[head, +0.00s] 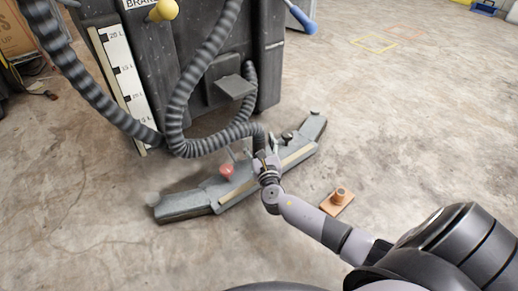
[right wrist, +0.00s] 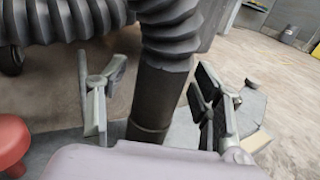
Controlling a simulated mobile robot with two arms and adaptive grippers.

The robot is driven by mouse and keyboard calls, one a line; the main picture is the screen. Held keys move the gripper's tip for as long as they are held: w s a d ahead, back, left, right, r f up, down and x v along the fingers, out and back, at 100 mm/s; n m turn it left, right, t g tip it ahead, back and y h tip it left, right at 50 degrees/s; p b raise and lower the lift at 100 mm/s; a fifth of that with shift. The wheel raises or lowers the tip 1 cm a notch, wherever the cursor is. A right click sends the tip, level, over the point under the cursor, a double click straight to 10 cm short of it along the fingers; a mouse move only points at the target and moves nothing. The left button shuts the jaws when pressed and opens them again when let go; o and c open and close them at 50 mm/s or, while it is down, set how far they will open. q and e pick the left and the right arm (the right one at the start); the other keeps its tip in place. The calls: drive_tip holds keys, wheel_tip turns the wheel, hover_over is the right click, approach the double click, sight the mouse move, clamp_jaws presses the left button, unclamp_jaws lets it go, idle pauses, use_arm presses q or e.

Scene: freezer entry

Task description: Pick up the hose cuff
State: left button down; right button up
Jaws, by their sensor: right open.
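The hose cuff (right wrist: 152,105) is a smooth dark cylinder at the end of a grey ribbed hose (head: 185,90). In the right wrist view it stands nearly upright between the fingers of my right gripper (right wrist: 157,95). The gripper is open, with one finger on each side and visible gaps to the cuff. The cuff's lower end is hidden behind the gripper body. In the head view my right gripper (head: 264,160) is at the hose's lower end, above the middle of the grey squeegee bar (head: 185,204), and hides most of the cuff. My left gripper is not in view.
A dark machine tank (head: 195,60) with a white level scale (head: 124,75) stands behind the bar. A red knob (head: 226,170) sits on the bar, left of the gripper. A small brown block (head: 335,208) lies on the floor at right. Open floor extends right.

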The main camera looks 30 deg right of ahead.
drive_tip(key=shift+c, duration=0.5)
drive_tip(key=c, duration=1.2)
